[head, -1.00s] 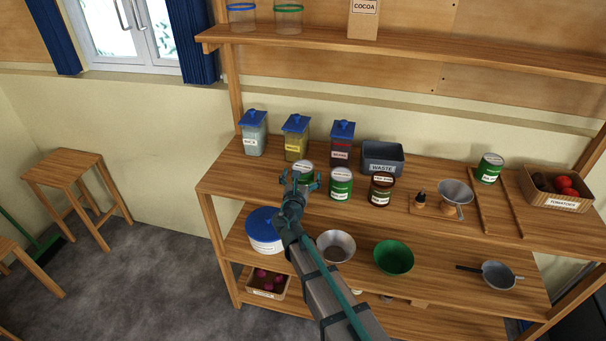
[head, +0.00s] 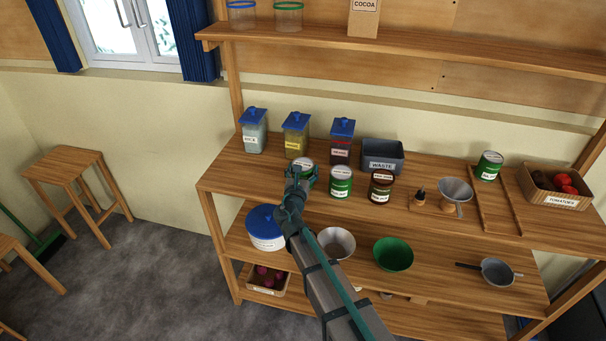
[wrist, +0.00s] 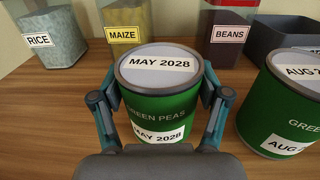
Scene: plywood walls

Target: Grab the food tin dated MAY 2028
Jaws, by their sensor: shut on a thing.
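The green food tin labelled GREEN PEAS and MAY 2028 (wrist: 158,98) stands upright on the wooden shelf top. My gripper (wrist: 160,108) has one finger on each side of it and is shut on it. In the head view my gripper (head: 299,174) is at the left part of the shelf, and the tin's pale lid (head: 304,162) shows just behind it. A second green tin, with a label starting AUG (wrist: 285,105), stands to the right, apart from my gripper; it also shows in the head view (head: 340,183).
Jars of rice (head: 254,132), maize (head: 296,136) and beans (head: 341,142) and a grey waste bin (head: 382,157) stand behind. A dark jar (head: 381,188) stands right of the second tin. Another green tin (head: 488,167) is farther right. Shelf space left of my gripper is clear.

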